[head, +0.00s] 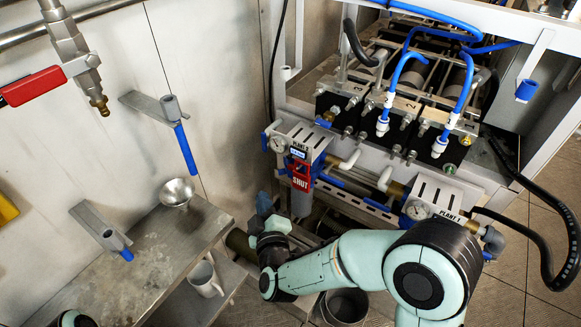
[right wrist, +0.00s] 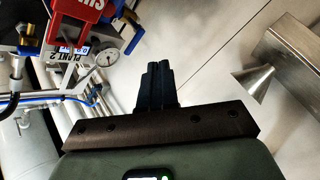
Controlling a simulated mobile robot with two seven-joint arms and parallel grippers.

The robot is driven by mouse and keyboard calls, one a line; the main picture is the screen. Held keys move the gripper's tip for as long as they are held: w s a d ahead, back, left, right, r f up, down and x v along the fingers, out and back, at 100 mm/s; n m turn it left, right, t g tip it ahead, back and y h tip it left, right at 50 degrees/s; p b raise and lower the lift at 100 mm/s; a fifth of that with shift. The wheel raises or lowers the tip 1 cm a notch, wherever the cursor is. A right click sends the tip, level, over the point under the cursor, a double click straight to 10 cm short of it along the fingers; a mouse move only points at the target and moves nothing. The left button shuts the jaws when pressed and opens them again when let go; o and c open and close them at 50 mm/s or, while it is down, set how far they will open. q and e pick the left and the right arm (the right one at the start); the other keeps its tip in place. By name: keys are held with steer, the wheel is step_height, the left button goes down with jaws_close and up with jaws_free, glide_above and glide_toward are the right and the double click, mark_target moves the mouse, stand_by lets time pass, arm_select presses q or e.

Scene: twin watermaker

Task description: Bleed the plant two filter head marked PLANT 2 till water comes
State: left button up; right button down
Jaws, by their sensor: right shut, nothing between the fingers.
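The PLANT 2 filter head (head: 307,137) is a pale slotted bracket on the left of the frame front, with a round gauge (head: 278,144). A red SHUT tag (head: 300,178) hangs at it, above a grey filter bowl (head: 302,203). In the right wrist view the PLANT 2 label (right wrist: 72,55), gauge (right wrist: 107,58) and red tag (right wrist: 78,18) are at upper left. My right gripper (head: 264,203) is shut and empty, left of and apart from the bowl. Its dark blue fingers (right wrist: 155,75) are together in the wrist view. My left gripper is not in view. No water shows.
The PLANT 1 head (head: 435,200) is to the right. A dark bucket (head: 346,305) stands on the floor beneath my right arm. A red-handled valve (head: 33,86) is upper left.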

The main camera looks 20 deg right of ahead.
mark_target(291, 167)
steer(key=w+d, duration=0.5)
steer(key=d, duration=0.2)
steer(key=shift+w+p, duration=0.25)
steer(key=shift+p, duration=0.1)
steer(key=shift+w+d+f, duration=0.1)
stand_by(1.9)
steer(key=shift+w+d, duration=0.15)
steer(key=shift+d, duration=0.05)
steer(key=shift+w+d, duration=0.35)
steer(key=shift+d, duration=0.1)
stand_by(1.8)
steer(key=shift+a+b, duration=0.1)
steer(key=shift+b, duration=0.2)
steer(key=shift+s+a, duration=0.6)
steer(key=shift+a, duration=0.05)
